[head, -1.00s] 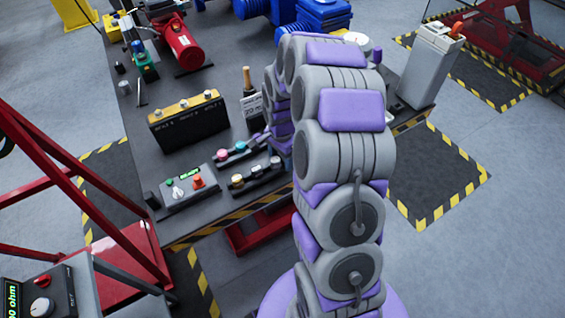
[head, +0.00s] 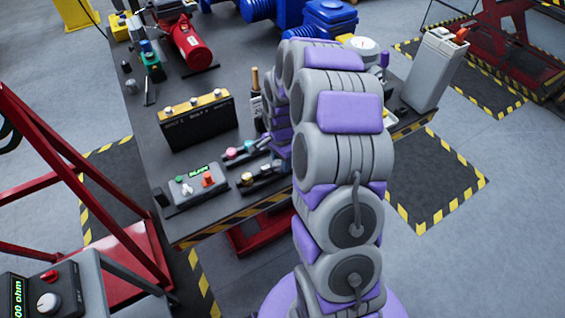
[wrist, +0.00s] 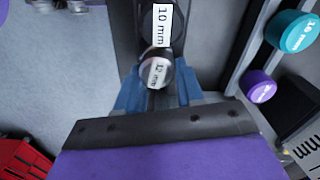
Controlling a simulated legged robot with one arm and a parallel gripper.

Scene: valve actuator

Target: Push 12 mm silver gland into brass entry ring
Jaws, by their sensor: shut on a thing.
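The silver gland (wrist: 157,74), with a white 12 mm label, is between the blue fingers of my gripper (wrist: 158,90) in the wrist view. My gripper is shut on it. A dark round part (wrist: 162,25) with a 10 mm label is just beyond the gland; I cannot tell whether they touch. I cannot make out the brass entry ring in either view.
In the wrist view a teal 16 mm part (wrist: 292,32) and a purple part (wrist: 259,86) are on the right. In the head view, small racks (head: 245,152), a control box (head: 197,187) and a black box with a yellow top (head: 197,120) stand on the dark bench.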

